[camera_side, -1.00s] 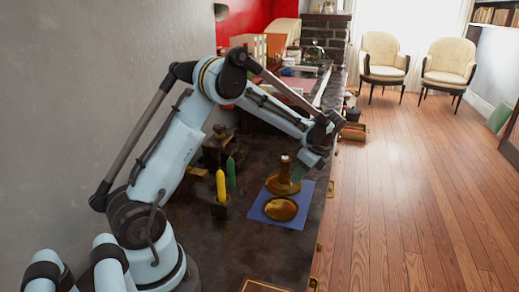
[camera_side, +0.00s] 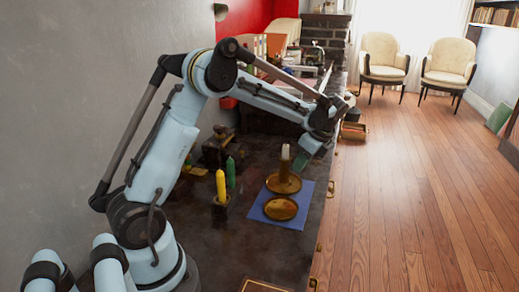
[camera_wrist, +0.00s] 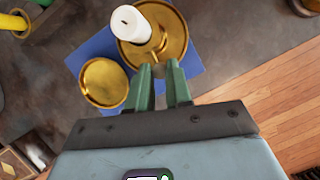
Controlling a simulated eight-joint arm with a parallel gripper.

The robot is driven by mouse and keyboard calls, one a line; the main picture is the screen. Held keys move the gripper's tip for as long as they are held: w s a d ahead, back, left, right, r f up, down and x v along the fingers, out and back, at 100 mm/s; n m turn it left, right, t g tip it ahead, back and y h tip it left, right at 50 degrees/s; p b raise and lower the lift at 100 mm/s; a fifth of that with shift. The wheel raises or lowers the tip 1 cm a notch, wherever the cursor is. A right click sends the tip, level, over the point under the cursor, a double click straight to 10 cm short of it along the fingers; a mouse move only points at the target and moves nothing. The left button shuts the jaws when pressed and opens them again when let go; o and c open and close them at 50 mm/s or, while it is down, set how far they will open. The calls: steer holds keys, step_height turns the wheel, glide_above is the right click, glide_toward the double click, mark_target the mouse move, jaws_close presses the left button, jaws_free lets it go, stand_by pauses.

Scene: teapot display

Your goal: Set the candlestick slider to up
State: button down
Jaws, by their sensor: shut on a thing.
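The brass candlestick (camera_side: 283,184) stands on a blue cloth (camera_side: 256,212), with its white candle (camera_side: 285,152) upright and showing above the holder. In the wrist view I look down on the candle (camera_wrist: 130,24) and the round brass base (camera_wrist: 178,30). My gripper (camera_side: 299,166) is at the right side of the candlestick stem. In the wrist view its green fingers (camera_wrist: 163,68) are close together at the near side of the candlestick, shut on the slider. The slider itself is hidden between the fingertips.
A round brass dish (camera_side: 280,208) lies on the cloth in front of the candlestick. A yellow candle (camera_side: 221,186) in a dark holder and a green candle (camera_side: 231,172) stand to the left.

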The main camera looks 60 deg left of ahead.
steer(key=c, duration=1)
jaws_free()
steer(key=shift+c, duration=0.2)
steer(key=shift+r, duration=0.1)
steer(key=v, duration=1.2)
steer(key=s+d+f+n+t+h, duration=0.2)
steer(key=s+d+n+t, duration=0.2)
steer(key=s+d+n, duration=0.2)
steer(key=s+d+f+n+t+h, duration=0.2)
steer(key=s+d+n+t, duration=0.3)
steer(key=s, duration=0.5)
steer(key=shift+d+f+n, duration=0.5)
steer(key=shift+n, duration=0.5)
